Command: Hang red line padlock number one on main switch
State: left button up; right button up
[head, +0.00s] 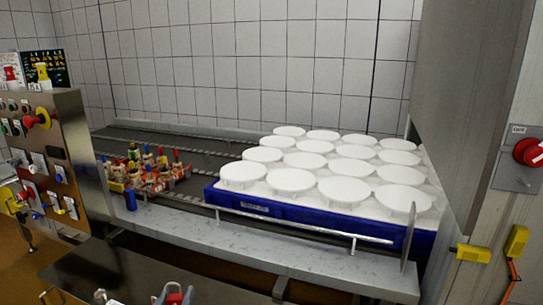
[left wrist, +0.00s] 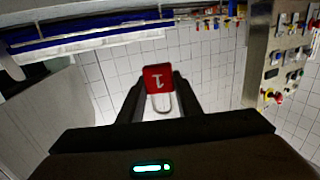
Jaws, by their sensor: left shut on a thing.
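In the left wrist view, which is upside down, my left gripper (left wrist: 158,84) is shut on a red padlock (left wrist: 158,73) marked 1. The padlock's body is between the fingertips and its pale shackle (left wrist: 162,103) points down in that picture. A red rotary handle (head: 528,152) on a grey plate, under a small label, is at the far right of the head view. It looks like the main switch, and nothing is seen hanging on it. My right gripper is not in view.
A blue tray (head: 275,216) of white moulds stands on the conveyor, behind a metal rail (head: 300,227). A control panel (head: 62,140) stands at the left. Yellow devices (head: 516,241) are below the handle. Small red and grey items show at the bottom edge, partly cut off.

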pick_arm(q)
jog(key=shift+s+f, duration=0.3)
jog(key=shift+s, duration=0.1)
jog(key=s+f, duration=0.3)
jog(key=s, duration=0.6)
jog(key=shift+f, duration=0.35)
